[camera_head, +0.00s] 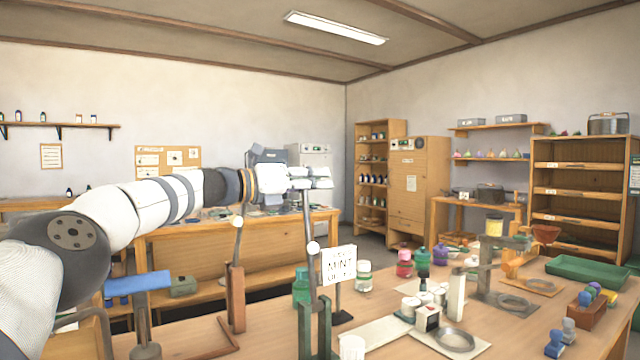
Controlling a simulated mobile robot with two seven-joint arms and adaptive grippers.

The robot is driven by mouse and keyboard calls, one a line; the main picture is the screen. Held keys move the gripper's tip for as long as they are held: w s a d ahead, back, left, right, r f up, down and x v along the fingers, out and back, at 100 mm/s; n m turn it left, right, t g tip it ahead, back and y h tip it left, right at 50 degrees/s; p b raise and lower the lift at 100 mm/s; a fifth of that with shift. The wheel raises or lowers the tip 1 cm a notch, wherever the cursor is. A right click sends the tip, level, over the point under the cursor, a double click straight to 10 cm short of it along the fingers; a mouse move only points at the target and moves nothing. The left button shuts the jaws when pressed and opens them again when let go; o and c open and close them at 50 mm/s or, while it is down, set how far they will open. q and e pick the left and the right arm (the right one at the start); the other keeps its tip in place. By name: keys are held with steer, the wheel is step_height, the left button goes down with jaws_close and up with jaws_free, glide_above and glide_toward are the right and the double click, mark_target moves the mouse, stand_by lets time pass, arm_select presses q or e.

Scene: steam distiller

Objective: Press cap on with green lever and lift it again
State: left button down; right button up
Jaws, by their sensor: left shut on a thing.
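The lever rod stands nearly upright. A white round thing (352,346) shows at the bottom edge, just right of the stand; I cannot tell whether it is the cap. My right gripper is out of view.
A brown lever stand (236,300) with a white knob is left of the green one. Bottles, white jars, a grey press stand (486,265) and a green tray (588,271) occupy the table's right side.

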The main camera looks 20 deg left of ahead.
arm_select(q)
steer(key=shift+w+a, duration=0.1)
steer(key=shift+a, duration=0.05)
steer(key=shift+f, duration=0.1)
steer(key=c, duration=1.5)
jaws_free()
steer(key=shift+w, duration=0.1)
steer(key=shift+a, duration=0.1)
steer(key=v, duration=1.2)
steer(key=shift+f, duration=0.15)
